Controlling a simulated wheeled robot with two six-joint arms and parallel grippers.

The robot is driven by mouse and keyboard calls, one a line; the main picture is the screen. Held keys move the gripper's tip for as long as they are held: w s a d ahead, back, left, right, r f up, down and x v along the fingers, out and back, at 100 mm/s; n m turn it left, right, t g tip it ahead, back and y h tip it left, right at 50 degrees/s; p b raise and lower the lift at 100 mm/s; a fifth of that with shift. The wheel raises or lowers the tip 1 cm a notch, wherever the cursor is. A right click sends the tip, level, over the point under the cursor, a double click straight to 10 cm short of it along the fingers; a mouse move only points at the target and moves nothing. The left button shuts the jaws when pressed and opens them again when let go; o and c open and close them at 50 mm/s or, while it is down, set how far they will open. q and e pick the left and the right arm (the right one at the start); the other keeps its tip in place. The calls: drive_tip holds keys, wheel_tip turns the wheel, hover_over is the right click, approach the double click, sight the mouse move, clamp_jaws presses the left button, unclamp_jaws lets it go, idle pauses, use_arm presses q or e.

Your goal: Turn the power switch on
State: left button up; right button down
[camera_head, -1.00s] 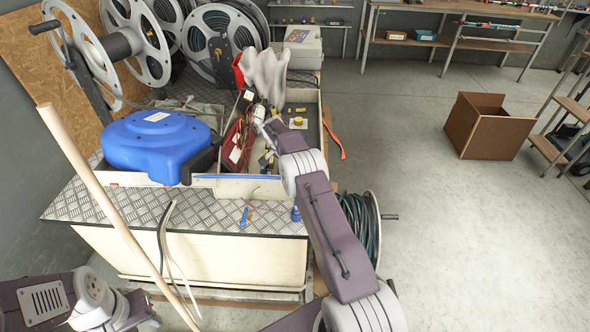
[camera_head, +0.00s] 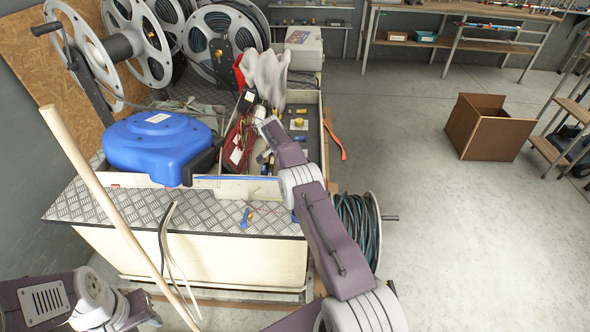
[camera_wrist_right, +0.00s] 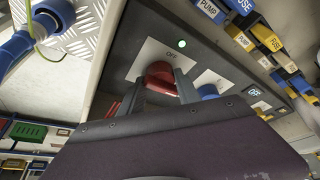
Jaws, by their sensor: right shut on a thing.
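In the right wrist view, a red knob (camera_wrist_right: 160,72) sits on a white plate with lettering that seems to read OFF. A small green light (camera_wrist_right: 181,44) glows beside it on the dark panel. My right gripper (camera_wrist_right: 163,84) has its two fingers closed on the red knob, one on each side. In the head view, my right gripper (camera_head: 264,125) reaches into the tray on the bench, and the knob is hidden there. My left gripper (camera_head: 146,308) is low at the left, away from the bench top; its fingers are not clear.
A blue knob (camera_wrist_right: 208,90) sits on a neighbouring plate. A blue hose reel (camera_head: 158,145) and a pale crumpled thing (camera_head: 265,75) are near my right arm. A wooden pole (camera_head: 95,180) leans at the left. A cardboard box (camera_head: 488,127) stands on open floor at the right.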

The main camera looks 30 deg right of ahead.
drive_tip(key=c, duration=0.9)
unclamp_jaws()
drive_tip(key=shift+w+r, duration=0.15)
drive_tip(key=shift+r, duration=0.05)
drive_tip(key=shift+f, duration=0.1)
drive_tip(key=v, duration=0.9)
